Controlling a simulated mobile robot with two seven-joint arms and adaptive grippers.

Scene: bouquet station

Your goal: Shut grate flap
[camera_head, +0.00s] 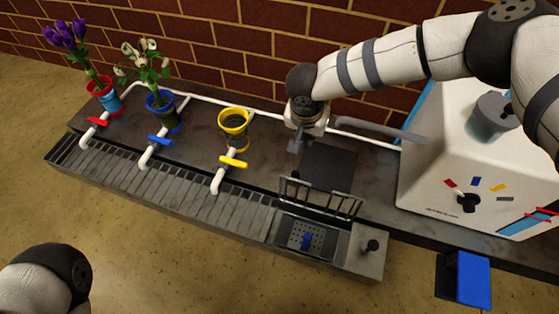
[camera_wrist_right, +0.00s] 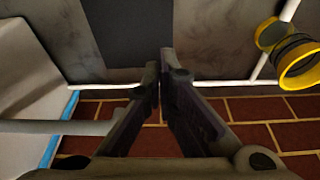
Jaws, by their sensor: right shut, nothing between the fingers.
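The grate flap (camera_head: 320,198) is a dark metal frame with bars. It stands raised, tilted up, at the back edge of a small basin (camera_head: 280,238) in the counter front. The basin's perforated floor shows below it, with a small blue item (camera_head: 307,241) on it. My right gripper (camera_head: 295,146) is shut and empty, above the counter behind the flap and apart from it. In the right wrist view its fingers (camera_wrist_right: 165,78) are close together. The flap does not show there. Of my left arm only a rounded part shows at lower left; its gripper is out of view.
A dark square plate (camera_head: 328,168) lies behind the flap. A white machine (camera_head: 460,165) with a dial stands at right. A yellow pot (camera_head: 233,125), taps and two flower pots are at left. A black knob (camera_head: 372,245) sits right of the basin. A blue block (camera_head: 473,279) is at lower right.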

